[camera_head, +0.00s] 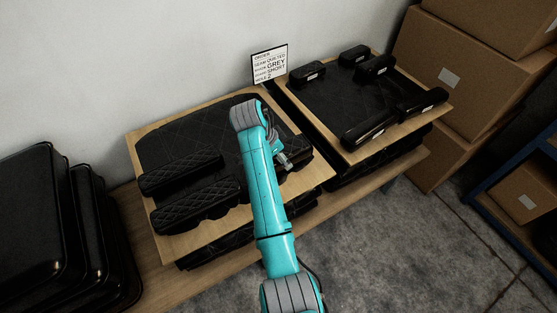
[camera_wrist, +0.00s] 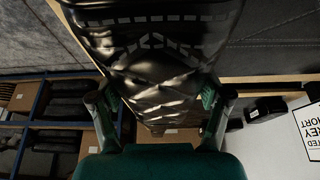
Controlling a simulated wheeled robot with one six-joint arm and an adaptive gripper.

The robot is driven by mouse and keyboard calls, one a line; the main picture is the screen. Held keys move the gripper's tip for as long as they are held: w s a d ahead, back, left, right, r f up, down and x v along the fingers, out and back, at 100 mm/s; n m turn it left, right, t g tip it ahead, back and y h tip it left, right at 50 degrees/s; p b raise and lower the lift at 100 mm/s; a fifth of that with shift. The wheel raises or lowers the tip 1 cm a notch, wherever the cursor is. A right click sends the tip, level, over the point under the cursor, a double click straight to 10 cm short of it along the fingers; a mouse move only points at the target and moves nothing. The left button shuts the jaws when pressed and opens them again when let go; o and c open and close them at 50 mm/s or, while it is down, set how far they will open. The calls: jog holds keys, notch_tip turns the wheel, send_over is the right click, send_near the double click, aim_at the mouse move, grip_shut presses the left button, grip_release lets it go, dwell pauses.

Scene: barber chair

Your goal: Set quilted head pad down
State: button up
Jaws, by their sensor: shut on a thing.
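The quilted head pad (camera_wrist: 155,62) is black and glossy with diamond stitching. It fills the upper middle of the wrist view, between the two fingers of my gripper (camera_wrist: 155,98), which is shut on it. In the head view my teal arm largely covers the gripper (camera_head: 284,160), which is over the right part of the left board (camera_head: 245,218). Black quilted pieces (camera_head: 180,174) lie on that board at the left. I cannot tell whether the held pad touches anything beneath it.
An order card (camera_head: 269,65) with the readable words "QUILTED", "GREY" and "SHORT" stands at the wall. A right board (camera_head: 428,106) carries several black pads around a dark panel. Black cases (camera_head: 36,225) stand at the left, cardboard boxes (camera_head: 462,80) at the right. The floor in front is clear.

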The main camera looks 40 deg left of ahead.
jog(key=shift+f, duration=1.6)
jog(key=shift+f, duration=0.1)
jog(key=o, duration=1.3)
jog(key=v, duration=1.2)
